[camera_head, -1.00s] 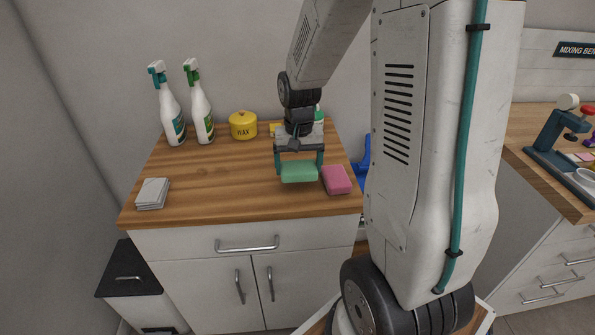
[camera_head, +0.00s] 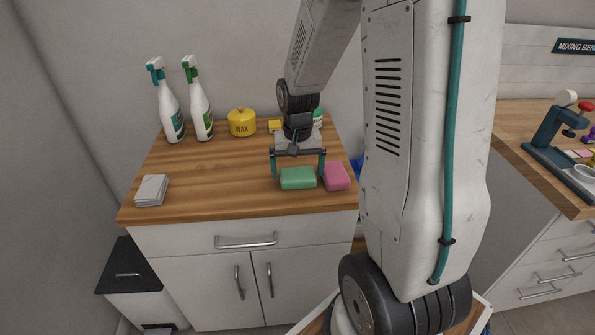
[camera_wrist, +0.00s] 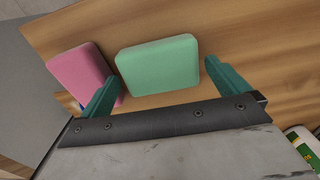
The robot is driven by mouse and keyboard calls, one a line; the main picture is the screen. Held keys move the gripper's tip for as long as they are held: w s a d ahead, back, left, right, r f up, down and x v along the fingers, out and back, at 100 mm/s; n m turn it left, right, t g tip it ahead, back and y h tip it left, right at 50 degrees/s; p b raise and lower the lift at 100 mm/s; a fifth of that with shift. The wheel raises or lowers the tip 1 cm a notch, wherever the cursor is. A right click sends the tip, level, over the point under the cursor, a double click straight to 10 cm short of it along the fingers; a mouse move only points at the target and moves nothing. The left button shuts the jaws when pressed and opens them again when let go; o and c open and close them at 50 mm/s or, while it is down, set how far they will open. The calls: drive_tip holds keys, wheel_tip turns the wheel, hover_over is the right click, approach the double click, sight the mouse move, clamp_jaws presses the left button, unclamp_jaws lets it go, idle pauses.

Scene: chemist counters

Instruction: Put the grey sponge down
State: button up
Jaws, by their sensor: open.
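No grey sponge shows in any view. A green sponge (camera_head: 298,178) lies flat on the wooden counter top (camera_head: 215,185), near its front right. It also shows in the wrist view (camera_wrist: 158,64). A pink sponge (camera_head: 337,177) lies just right of it, and in the wrist view the pink sponge (camera_wrist: 84,72) is at the left. My gripper (camera_head: 298,172) is open and empty, behind and above the green sponge. In the wrist view the fingers of my gripper (camera_wrist: 165,88) are spread wide, with the green sponge just beyond their tips, between them.
A stack of grey-white cloths or pads (camera_head: 151,190) lies at the front left. The counter's middle left is clear. A mixing bench (camera_head: 540,140) stands at the right.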

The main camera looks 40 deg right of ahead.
sight(297, 172)
wheel_tip(297, 172, up, 10)
drive_tip(key=s+a+r+n, duration=0.3)
drive_tip(key=s+a, duration=0.4)
drive_tip(key=s, duration=0.3)
drive_tip(key=s+a+r+n+t, duration=0.1)
drive_tip(key=s+a+r+n, duration=0.2)
drive_tip(key=s+a+r, duration=0.3)
drive_tip(key=s+a, duration=0.1)
drive_tip(key=s, duration=0.3)
drive_tip(key=shift+a+n, duration=0.4)
drive_tip(key=shift+w, duration=0.1)
